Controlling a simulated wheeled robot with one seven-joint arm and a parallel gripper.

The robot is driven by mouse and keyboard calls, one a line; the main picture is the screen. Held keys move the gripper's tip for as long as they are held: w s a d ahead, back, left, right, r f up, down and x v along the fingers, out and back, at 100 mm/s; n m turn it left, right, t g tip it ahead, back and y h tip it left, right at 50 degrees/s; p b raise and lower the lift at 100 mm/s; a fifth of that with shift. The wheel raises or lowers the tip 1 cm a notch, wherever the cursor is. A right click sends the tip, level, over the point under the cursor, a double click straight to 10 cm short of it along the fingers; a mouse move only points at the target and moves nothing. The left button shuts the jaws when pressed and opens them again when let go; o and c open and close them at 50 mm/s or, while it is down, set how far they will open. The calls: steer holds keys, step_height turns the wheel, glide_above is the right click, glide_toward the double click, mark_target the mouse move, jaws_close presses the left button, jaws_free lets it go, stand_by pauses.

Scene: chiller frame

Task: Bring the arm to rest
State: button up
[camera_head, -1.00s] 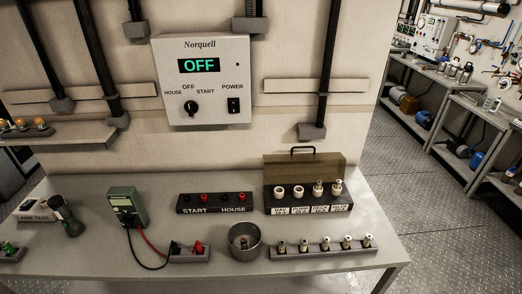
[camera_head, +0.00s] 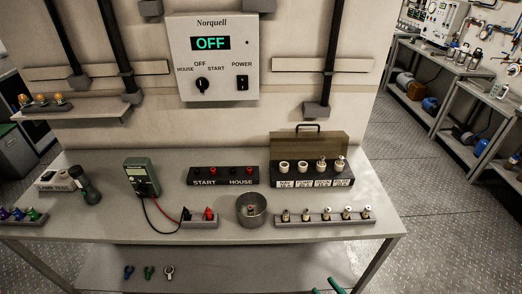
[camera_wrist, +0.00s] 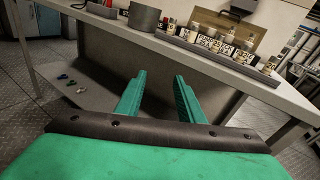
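My gripper (camera_wrist: 158,98) is open and empty in the wrist view, its two green fingers apart below the front edge of the workbench (camera_wrist: 200,66). In the head view only the green fingertips of my gripper (camera_head: 330,287) show at the bottom edge, in front of the bench; the rest of the arm is out of view there. Nothing is between the fingers.
On the bench (camera_head: 300,234) stand a multimeter (camera_head: 142,177), a metal cup (camera_head: 251,209), a fuse row (camera_head: 325,218) and a lidded fuse box (camera_head: 312,178). The control box (camera_head: 212,60) reads OFF. Small clips (camera_head: 149,272) lie on the lower shelf. Floor at right is clear.

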steer(key=s+a+f+n+g+h, duration=0.1)
steer(key=s+a+f+n+h, duration=0.15)
steer(key=a+f, duration=0.3)
steer(key=s+a+f+n+g+h, duration=0.2)
steer(key=a+f+h, duration=0.1)
steer(key=a+f, duration=0.3)
steer(key=s+a+f+n+h, duration=0.2)
steer(key=s+n+h, duration=0.1)
steer(key=s+n, duration=0.5)
steer(key=s+a+r+n+t, duration=0.1)
steer(key=s+r+n, duration=0.3)
steer(key=r+n, duration=0.4)
steer(key=s+a+r+n+t, duration=0.2)
steer(key=s+a+r+n, duration=0.2)
steer(key=r+n, duration=0.4)
steer(key=shift+s+a+t+y, duration=0.3)
steer(key=shift+s+a+y, duration=0.05)
steer(key=shift+s, duration=0.35)
steer(key=shift+d, duration=0.1)
